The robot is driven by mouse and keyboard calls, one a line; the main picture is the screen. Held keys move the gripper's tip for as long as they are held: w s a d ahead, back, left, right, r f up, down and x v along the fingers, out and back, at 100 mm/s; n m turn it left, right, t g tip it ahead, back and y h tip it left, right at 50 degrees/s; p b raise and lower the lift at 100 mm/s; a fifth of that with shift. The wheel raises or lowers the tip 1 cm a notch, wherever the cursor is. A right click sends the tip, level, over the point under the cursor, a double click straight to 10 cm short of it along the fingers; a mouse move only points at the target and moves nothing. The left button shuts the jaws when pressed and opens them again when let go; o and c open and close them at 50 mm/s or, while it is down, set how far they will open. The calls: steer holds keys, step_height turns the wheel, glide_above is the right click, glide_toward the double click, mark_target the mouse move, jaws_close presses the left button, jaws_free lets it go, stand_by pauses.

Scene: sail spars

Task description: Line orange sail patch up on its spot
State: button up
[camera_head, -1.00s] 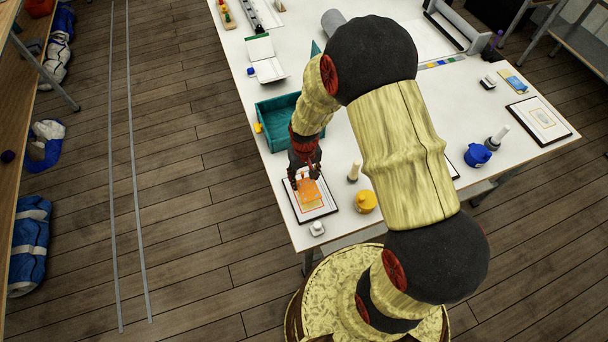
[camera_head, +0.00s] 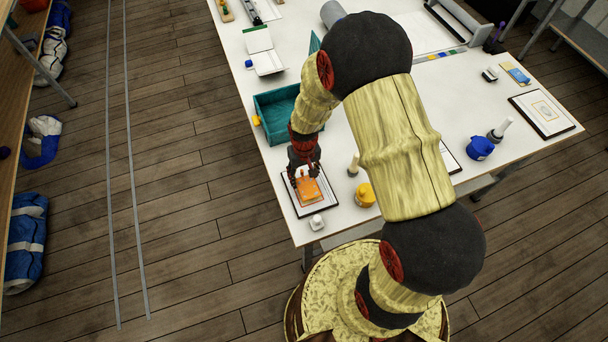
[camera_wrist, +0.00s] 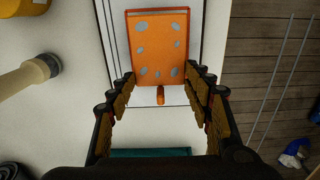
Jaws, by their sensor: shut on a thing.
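The orange sail patch (camera_head: 309,190), flat with several grey spots, lies over the white board with a dark border (camera_head: 327,207) at the table's near left corner. In the wrist view the patch (camera_wrist: 158,50) sits nearly square to the board's printed lines, with a thin red line along its top and right edges. A small orange peg (camera_wrist: 160,95) sticks out at its near edge. The spot under the patch is hidden; I cannot tell if the patch touches the board.
A yellow pot (camera_head: 365,195) and a pale-handled brush (camera_head: 353,166) stand right of the board. A teal tray (camera_head: 262,110) is behind. A blue pot (camera_head: 480,148) and another board (camera_head: 562,125) are far right.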

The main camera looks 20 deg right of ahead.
steer(key=shift+f+b, duration=0.9)
steer(key=shift+f, duration=0.35)
stand_by(0.4)
steer(key=o, duration=1.1)
steer(key=shift+o, duration=0.2)
steer(key=shift+c, duration=0.8)
steer(key=shift+r, duration=0.1)
steer(key=shift+r+p, duration=2.45)
steer(key=shift+r, duration=1.05)
